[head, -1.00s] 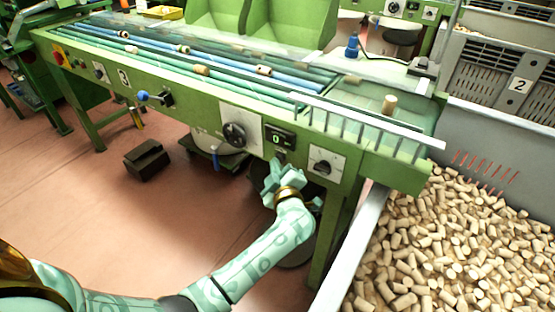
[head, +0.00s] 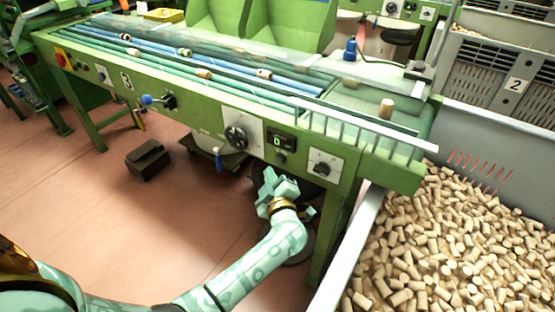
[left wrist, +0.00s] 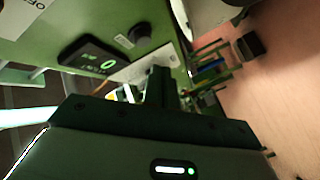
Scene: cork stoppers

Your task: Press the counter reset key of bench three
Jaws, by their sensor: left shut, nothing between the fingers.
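The green sorting bench (head: 190,108) carries a number plate that appears to read 3. On its front is a dark counter display (head: 281,142) showing a green 0; it also shows in the left wrist view (left wrist: 92,60). Just below the display is a round dark key (head: 281,158), which stands out in the left wrist view (left wrist: 140,33). My left gripper (head: 270,174) is shut and empty, a little below and in front of the key, apart from it. Its dark fingers (left wrist: 159,85) show in the left wrist view. My right gripper is not in view.
A rotary dial panel (head: 237,137) is left of the counter, and another knob panel (head: 322,168) is right. A grey bin full of corks (head: 460,250) stands at the right. A dark box (head: 148,160) lies on the open floor.

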